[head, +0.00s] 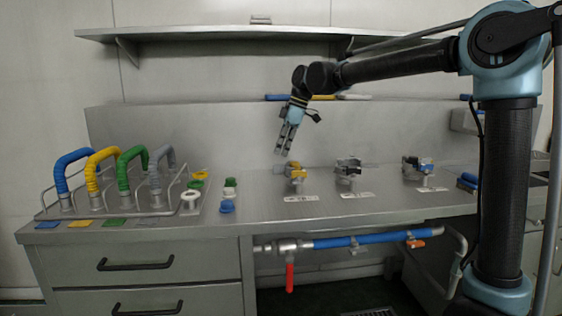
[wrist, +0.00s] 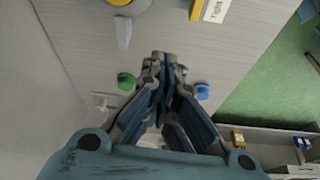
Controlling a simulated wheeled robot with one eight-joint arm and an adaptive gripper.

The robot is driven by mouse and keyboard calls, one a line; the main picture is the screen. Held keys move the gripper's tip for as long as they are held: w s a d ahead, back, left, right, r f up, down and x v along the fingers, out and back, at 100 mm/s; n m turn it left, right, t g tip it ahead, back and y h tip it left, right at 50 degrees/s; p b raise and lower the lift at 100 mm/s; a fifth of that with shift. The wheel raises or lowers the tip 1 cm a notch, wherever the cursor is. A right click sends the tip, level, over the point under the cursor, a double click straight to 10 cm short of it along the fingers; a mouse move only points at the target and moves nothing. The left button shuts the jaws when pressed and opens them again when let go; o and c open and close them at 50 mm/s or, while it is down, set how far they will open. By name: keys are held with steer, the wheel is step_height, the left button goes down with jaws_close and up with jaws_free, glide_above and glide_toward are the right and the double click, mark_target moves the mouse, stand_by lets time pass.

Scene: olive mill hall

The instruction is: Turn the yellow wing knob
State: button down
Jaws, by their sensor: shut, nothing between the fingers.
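The yellow wing knob (head: 296,171) sits on the leftmost of three small valve fittings on the steel counter, behind a white label. My gripper (head: 281,152) points down above and slightly left of it in the head view, apart from it. The fingers are shut and empty. In the wrist view the fingertips (wrist: 163,56) meet above the counter. A grey round body with a yellow patch (wrist: 119,2) is cut off by the top edge there. Another yellow part (wrist: 196,9) shows beside a label; I cannot tell which of the two is the knob.
Two more fittings (head: 349,169) (head: 417,167) stand to the right. Loose green (head: 230,183) and blue (head: 227,206) caps lie left of the knob. A rack (head: 181,206) with coloured hoses stands farther left. A shelf (head: 210,33) hangs above. The counter front is fairly clear.

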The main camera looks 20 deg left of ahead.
steer(key=shift+d+r, duration=0.15)
steer(key=shift+r, duration=0.3)
steer(key=c, duration=2.4)
jaws_free()
steer(key=shift+w, duration=0.1)
